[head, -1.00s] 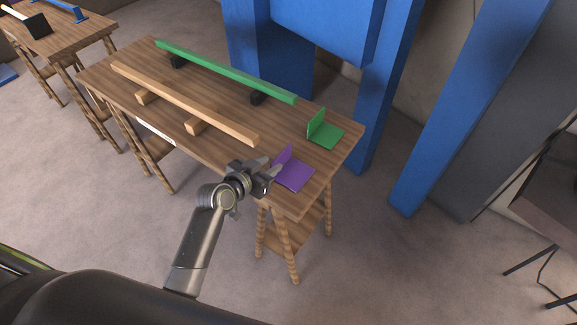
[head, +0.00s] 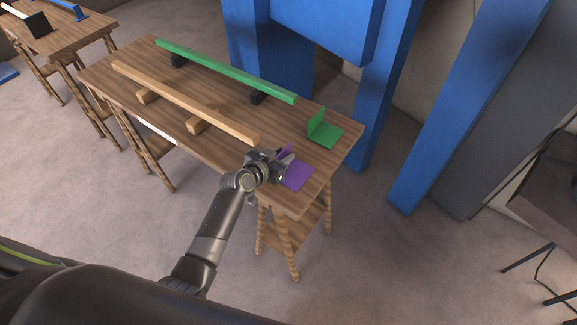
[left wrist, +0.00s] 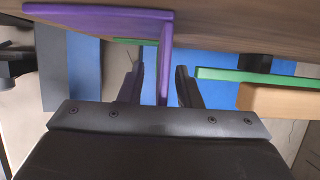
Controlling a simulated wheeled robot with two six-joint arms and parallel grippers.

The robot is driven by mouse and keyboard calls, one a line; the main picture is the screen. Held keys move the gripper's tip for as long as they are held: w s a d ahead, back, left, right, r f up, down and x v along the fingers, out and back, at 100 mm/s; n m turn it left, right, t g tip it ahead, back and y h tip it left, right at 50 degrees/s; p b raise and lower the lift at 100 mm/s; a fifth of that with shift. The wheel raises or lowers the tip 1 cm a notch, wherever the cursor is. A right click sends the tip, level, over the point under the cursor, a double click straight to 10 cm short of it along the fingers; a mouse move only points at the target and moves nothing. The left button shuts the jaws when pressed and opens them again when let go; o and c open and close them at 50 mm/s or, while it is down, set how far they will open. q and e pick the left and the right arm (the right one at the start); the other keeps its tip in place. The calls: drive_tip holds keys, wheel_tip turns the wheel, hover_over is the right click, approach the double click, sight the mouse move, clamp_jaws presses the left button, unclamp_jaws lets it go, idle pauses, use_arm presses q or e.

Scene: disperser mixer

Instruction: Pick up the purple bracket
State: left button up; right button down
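The purple bracket (head: 299,176) is L-shaped and lies near the front right corner of the wooden table (head: 225,158). Its flat leg rests on the tabletop and its other leg stands upright. My left gripper (head: 284,165) is at the upright leg and hides part of it in the head view. In the left wrist view the gripper (left wrist: 158,88) is open. The purple bracket's upright leg (left wrist: 165,62) is between the two fingers, with gaps visible on both sides. My right gripper is not in view.
A green bracket (head: 325,131) stands behind the purple one. A wooden beam (head: 185,101) and a green beam (head: 225,70) lie on supports to the left. Blue columns (head: 385,95) rise behind the table. Open floor lies to the right.

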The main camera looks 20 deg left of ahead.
use_arm(q)
clamp_jaws()
idle(0.3)
